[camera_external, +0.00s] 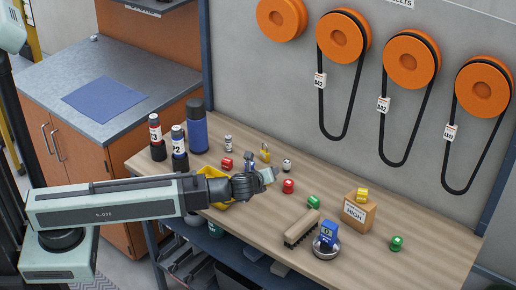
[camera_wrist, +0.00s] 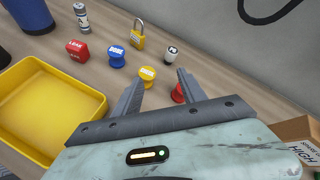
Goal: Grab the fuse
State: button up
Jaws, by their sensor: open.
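A small silver cylinder with a pale label, which looks like the fuse (camera_external: 228,143), stands upright on the wooden bench near the wall. It also shows at the top left of the wrist view (camera_wrist: 82,17), beyond the red block. My gripper (camera_external: 270,176) is over the bench, to the right of and nearer than the cylinder.
A red block (camera_wrist: 77,50), blue knob (camera_wrist: 117,55), yellow knob (camera_wrist: 147,76), padlock (camera_wrist: 138,38) and black-and-white piece (camera_wrist: 171,53) stand nearby. A yellow tray (camera_wrist: 45,105) lies left. Bottles (camera_external: 197,128), a brush (camera_external: 302,228) and a cardboard box (camera_external: 359,214) flank the area.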

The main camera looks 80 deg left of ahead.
aim_at(227, 142)
jog(key=s+a+f+g+y+b, duration=0.1)
jog(key=s+a, duration=0.2)
jog(key=a, duration=0.3)
jog(key=s+a+f+g+y+b, duration=0.1)
jog(key=s+a+g+b, duration=0.1)
jog(key=s+a, duration=0.2)
jog(key=s+a+f+m+g+b, duration=0.1)
jog(key=s+a, duration=0.2)
jog(key=a, duration=0.6)
jog(key=shift+s+f+y, duration=0.15)
jog(key=shift+s+y, duration=0.1)
jog(key=shift+y, duration=0.15)
jog(key=shift+s+a, duration=0.15)
jog(key=shift+b+x, duration=0.6)
jog(key=shift+x, duration=0.4)
jog(key=x, duration=0.2)
jog(key=b+x, duration=0.1)
jog(key=x, duration=0.2)
jog(key=shift+s+a+r, duration=0.15)
jog(key=shift+a+r, duration=0.15)
jog(key=shift+a, duration=0.2)
grip_shut()
